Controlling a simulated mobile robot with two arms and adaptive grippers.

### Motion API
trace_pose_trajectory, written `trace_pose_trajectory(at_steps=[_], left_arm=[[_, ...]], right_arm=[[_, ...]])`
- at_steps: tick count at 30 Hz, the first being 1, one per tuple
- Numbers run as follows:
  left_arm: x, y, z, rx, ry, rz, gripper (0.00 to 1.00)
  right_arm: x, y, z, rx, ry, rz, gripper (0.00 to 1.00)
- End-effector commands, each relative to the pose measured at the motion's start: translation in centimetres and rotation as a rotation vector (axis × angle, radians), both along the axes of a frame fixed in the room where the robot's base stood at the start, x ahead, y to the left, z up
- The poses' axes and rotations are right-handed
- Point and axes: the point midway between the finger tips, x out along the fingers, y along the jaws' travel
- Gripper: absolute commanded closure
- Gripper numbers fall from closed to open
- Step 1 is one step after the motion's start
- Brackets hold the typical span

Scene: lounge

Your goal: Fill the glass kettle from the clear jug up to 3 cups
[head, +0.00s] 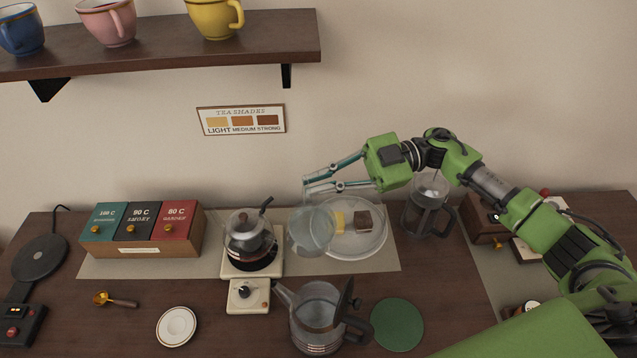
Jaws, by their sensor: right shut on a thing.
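The glass kettle (312,292) stands on the table at the front centre, spout to the left and dark handle to the right. Its lid (345,296) is raised on the right side. My right gripper (308,186) reaches in from the right, shut on the clear jug (311,232). The jug is behind and above the kettle, apart from it, in front of a clear plate. The jug's outline is faint, so its exact tilt and water level are hard to tell. The kettle's cup marks are too small to read. My left gripper is not in view.
A small glass teapot (246,236) sits on a white warmer (248,296) left of the jug. A plate (367,242) with two blocks and a French press (430,208) stand to the right. A green round mat (397,324) lies bare beside the kettle.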

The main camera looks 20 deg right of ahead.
Motion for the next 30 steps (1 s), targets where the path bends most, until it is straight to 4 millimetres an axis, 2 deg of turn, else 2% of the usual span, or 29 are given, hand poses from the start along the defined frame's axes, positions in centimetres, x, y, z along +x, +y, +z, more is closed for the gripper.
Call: trace_pose_trajectory(at_steps=[8, 30], left_arm=[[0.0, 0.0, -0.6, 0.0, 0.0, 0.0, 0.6], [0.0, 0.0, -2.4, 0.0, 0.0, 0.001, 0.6]], right_arm=[[-0.2, 0.0, 0.9, -0.014, -0.085, 0.001, 1.0], [-0.3, 0.1, -1.0, -0.022, -0.13, 0.0, 1.0]])
